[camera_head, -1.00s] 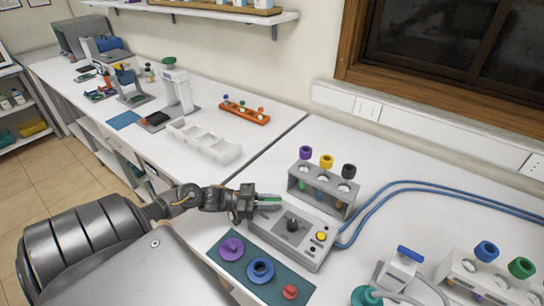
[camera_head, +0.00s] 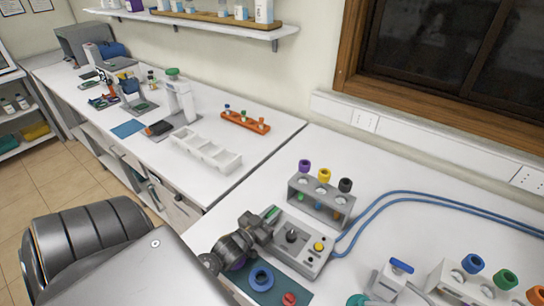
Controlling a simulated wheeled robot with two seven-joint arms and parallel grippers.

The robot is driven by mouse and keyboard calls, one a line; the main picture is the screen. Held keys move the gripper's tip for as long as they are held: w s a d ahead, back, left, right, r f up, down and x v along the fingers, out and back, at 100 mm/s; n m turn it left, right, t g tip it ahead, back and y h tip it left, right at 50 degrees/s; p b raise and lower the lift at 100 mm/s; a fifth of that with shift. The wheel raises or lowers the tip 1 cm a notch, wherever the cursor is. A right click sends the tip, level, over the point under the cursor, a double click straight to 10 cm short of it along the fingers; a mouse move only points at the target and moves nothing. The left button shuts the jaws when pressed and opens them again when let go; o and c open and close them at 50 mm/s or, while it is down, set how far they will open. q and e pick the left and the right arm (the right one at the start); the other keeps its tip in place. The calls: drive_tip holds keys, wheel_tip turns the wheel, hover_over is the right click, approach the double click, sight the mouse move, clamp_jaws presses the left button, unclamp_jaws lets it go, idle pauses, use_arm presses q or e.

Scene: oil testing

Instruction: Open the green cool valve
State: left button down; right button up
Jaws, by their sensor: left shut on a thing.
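The green valve handle (camera_head: 271,213) is a small green bar at the left end of the grey control box (camera_head: 311,258). My left gripper (camera_head: 262,223) is at that end of the box, shut on the green handle. Its fingers and wrist hide part of the handle and the box's left edge. The box also carries a black knob (camera_head: 291,236) and a yellow button (camera_head: 319,247). My right gripper is not in view.
A grey rack (camera_head: 318,204) with purple, yellow and black caps stands behind the box. Blue hoses (camera_head: 375,206) run to the right. A teal mat (camera_head: 266,297) with blue and red rings lies in front. A blue-handled valve (camera_head: 401,266) stands at the right.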

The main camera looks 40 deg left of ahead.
use_arm(q)
drive_tip(key=shift+n+y, duration=0.6)
drive_tip(key=shift+y, duration=0.3)
drive_tip(key=shift+r, duration=0.1)
drive_tip(key=c, duration=1.4)
unclamp_jaws()
drive_tip(key=shift+s, duration=0.2)
drive_tip(key=s+d+b, duration=0.1)
drive_tip(key=s+b, duration=0.3)
drive_tip(key=s, duration=0.6)
drive_tip(key=shift+s+d, duration=0.15)
